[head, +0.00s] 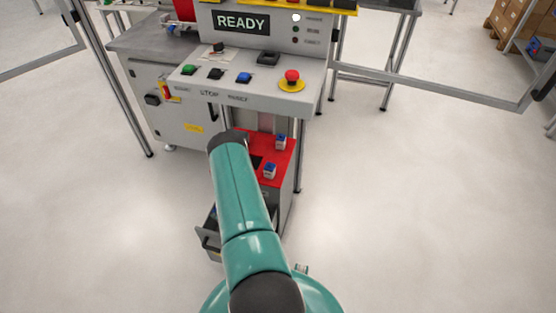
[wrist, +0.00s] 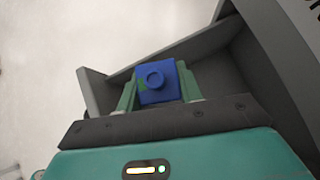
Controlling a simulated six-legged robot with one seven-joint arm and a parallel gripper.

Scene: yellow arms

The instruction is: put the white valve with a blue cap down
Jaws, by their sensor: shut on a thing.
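In the wrist view my gripper (wrist: 160,97) is shut on a valve (wrist: 155,78), with one green finger on each side. Its blue cap, with a round raised ring, faces the camera; its white body is hidden. The valve shows over an open dark grey drawer (wrist: 96,92); I cannot tell whether it touches the drawer. In the head view the drawer (head: 209,240) sticks out low on the cabinet, and my arm hides my gripper and the held valve. Two more white valves with blue caps, one farther back (head: 280,142) and one nearer (head: 269,171), stand on the red cabinet top.
The red-topped cabinet (head: 288,185) stands under a control panel (head: 245,92) with several buttons and a READY display (head: 241,22). A grey machine cabinet (head: 180,105) is at the left. Metal-framed panels (head: 440,85) stand at the right. The pale floor in front is clear.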

